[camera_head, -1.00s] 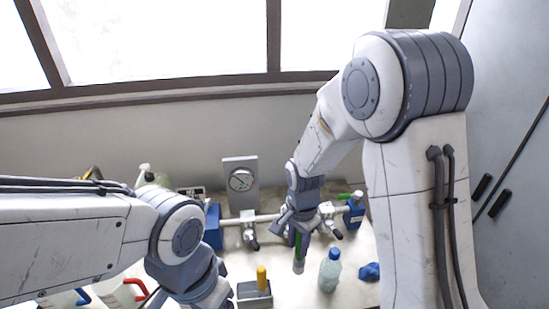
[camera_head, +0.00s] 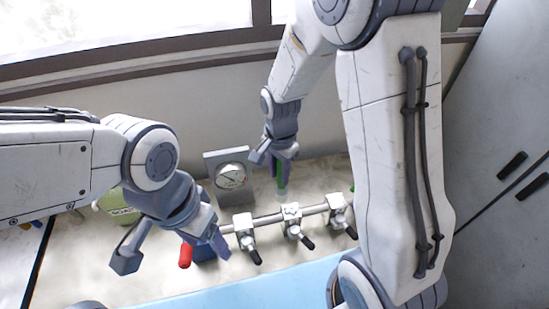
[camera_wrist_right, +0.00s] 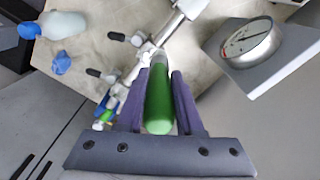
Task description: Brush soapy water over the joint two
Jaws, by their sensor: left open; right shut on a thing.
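A pale horizontal pipe (camera_head: 268,219) carries three fittings with black levers: a left one (camera_head: 243,226), a middle one (camera_head: 291,219) and a right one (camera_head: 339,210). Which of them is joint two is not marked. My right gripper (camera_head: 279,160) is shut on a green-handled brush (camera_head: 279,174), tip down, just behind the middle fitting. The brush (camera_wrist_right: 159,105) lies between the fingers in the right wrist view, its pale end near the pipe. I cannot tell whether it touches. My left gripper (camera_head: 172,250) is open and empty at the pipe's left end.
A dial gauge on a grey plate (camera_head: 230,175) stands behind the pipe. A red handle (camera_head: 186,256) shows between my left fingers. A green container (camera_head: 118,205) stands at left.

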